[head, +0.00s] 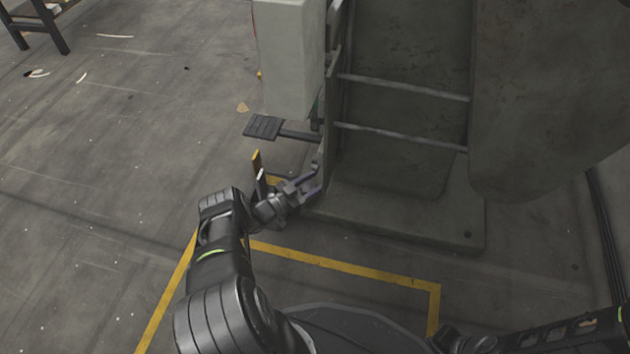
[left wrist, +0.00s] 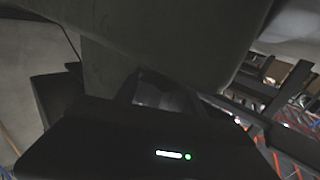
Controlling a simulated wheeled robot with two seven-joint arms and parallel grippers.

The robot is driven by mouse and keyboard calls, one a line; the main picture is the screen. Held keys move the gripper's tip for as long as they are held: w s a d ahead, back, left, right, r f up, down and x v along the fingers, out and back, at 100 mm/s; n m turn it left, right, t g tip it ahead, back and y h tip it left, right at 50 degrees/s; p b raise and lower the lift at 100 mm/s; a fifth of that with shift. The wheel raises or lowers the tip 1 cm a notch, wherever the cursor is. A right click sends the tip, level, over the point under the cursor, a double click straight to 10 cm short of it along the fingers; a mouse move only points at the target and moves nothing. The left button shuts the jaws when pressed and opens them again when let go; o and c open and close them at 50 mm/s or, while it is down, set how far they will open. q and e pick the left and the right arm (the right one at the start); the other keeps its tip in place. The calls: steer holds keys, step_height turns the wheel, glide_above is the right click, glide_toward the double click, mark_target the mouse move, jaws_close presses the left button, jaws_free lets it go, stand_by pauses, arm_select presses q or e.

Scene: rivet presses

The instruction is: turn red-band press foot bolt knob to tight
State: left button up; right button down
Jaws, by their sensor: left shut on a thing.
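The press (head: 400,110) is a large grey-green machine standing on a flat foot plate (head: 400,217). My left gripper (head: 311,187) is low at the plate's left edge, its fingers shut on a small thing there. In the left wrist view, a dark rounded knob (left wrist: 163,93) sits between the fingers, below the grey press body (left wrist: 160,45). The view is dark, so its angle and any marks on it cannot be read. No red band shows on the visible part of the press. My right gripper does not show; only dark parts of my right arm are at the bottom right.
A black pedal (head: 263,127) juts out left of the press, under a pale box (head: 290,55), close beyond my left gripper. The floor at left is mostly clear. A dark stand (head: 38,25) is at the top left.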

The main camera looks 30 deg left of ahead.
mark_target(302, 190)
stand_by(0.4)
arm_select(q)
steer(key=o, duration=1.4)
steer(key=shift+c, duration=0.2)
steer(key=shift+s, duration=0.1)
steer(key=p+v, duration=0.2)
steer(key=v, duration=0.4)
steer(key=shift+s+a, duration=0.15)
steer(key=shift+s, duration=0.45)
